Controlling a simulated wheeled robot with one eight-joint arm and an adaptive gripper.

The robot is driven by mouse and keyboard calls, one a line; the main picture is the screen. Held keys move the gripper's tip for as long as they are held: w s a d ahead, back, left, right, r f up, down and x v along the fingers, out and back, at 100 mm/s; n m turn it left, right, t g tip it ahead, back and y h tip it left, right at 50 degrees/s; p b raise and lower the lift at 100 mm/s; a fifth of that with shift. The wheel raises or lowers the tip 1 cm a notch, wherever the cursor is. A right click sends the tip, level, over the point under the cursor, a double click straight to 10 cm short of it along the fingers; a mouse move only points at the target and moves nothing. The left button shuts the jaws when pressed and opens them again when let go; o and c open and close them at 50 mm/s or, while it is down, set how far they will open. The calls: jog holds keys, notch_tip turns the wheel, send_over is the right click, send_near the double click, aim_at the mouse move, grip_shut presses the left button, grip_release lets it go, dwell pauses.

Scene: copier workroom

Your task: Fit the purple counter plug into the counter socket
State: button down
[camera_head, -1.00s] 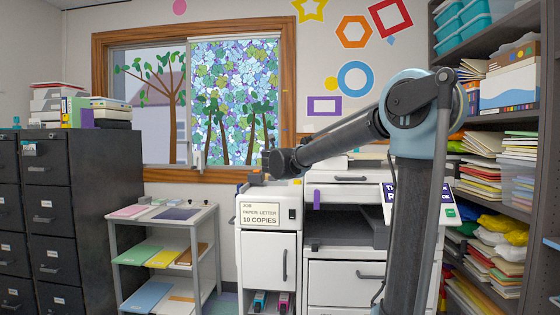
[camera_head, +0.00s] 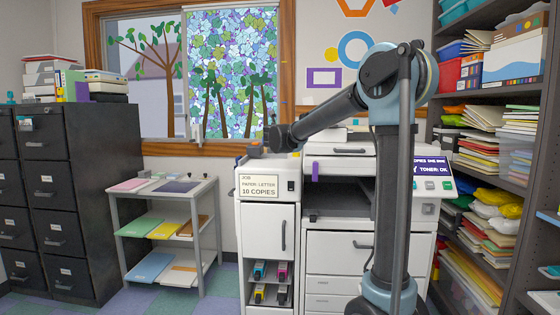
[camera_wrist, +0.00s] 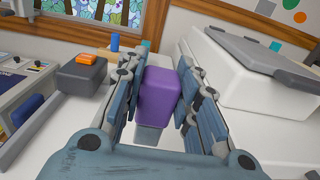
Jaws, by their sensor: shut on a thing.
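The purple counter plug (camera_wrist: 158,92) is a rounded block between the fingers of my gripper (camera_wrist: 162,75) in the wrist view. The gripper is shut on it. A grey part (camera_wrist: 149,134) shows below the purple block; I cannot tell whether it belongs to the plug. In the head view, my gripper (camera_head: 272,138) is over the top of the white cabinet left of the copier, and the plug cannot be made out there. A small dark fitting (camera_head: 291,185) is on the cabinet's upper front. I cannot tell whether it is the counter socket.
A grey block with an orange top (camera_wrist: 82,72) stands left of the gripper in the wrist view. The white copier (camera_head: 345,262) has a display (camera_head: 431,169) and a purple tab (camera_head: 315,171). A shelf cart (camera_head: 162,195) stands left; full shelves (camera_head: 507,200) stand right.

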jog(key=shift+f, duration=3.95)
jog(key=shift+f, duration=0.2)
jog(key=c, duration=1.2)
grip_release()
jog(key=shift+s, duration=0.15)
